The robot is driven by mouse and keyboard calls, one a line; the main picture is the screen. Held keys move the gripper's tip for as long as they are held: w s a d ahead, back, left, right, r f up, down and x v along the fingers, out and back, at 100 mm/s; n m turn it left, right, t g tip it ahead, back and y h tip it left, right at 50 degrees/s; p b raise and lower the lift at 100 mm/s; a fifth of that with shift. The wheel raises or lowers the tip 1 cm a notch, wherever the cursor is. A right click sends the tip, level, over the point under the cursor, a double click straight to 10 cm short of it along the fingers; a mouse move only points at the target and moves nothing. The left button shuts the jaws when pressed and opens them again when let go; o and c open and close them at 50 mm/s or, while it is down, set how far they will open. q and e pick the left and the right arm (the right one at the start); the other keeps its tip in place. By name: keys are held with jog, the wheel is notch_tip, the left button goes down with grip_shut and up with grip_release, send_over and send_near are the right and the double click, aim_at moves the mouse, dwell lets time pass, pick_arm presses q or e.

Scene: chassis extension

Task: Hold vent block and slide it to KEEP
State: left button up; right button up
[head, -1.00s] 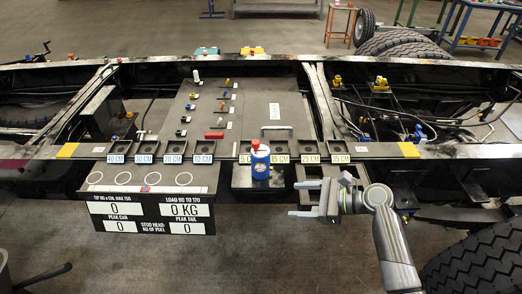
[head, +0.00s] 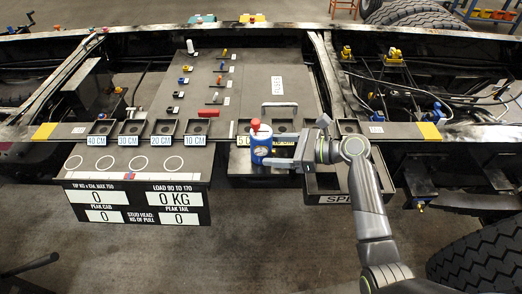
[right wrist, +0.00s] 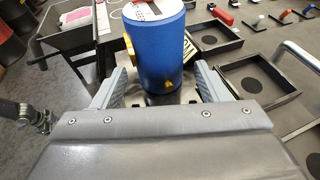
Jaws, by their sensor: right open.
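A blue upright cylinder (head: 261,147) with a red knob on top and small brass fittings stands at the front edge of the rail, by the 5 CM label; I cannot tell whether it is the vent block. In the right wrist view the cylinder (right wrist: 156,50) stands between and just beyond the two fingers. My right gripper (head: 279,150) is open, its fingers reaching left to the cylinder's right side. I cannot tell whether they touch it.
Shallow trays (head: 103,127) with distance labels line the rail to the left. A panel (head: 255,95) behind carries several small coloured fittings and a metal handle (head: 279,105). A dark tray (head: 345,181) marked "SP…" lies below my right wrist. A readout board (head: 133,204) hangs at front left.

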aim_at(265, 149)
jog(key=shift+p+x, duration=0.3)
jog(key=shift+x, duration=0.75)
jog(key=shift+w+a, duration=0.1)
jog(key=shift+a, duration=0.3)
jog(key=shift+w+a+f, duration=0.1)
jog(key=shift+a+f, duration=0.05)
jog(key=shift+a, duration=0.15)
pick_arm(q)
jog(key=shift+w+r, duration=0.35)
jog(key=shift+r, duration=0.2)
pick_arm(e)
jog(key=c, duration=0.6)
jog(key=shift+c, duration=0.2)
pick_arm(q)
jog(key=shift+w, duration=0.15)
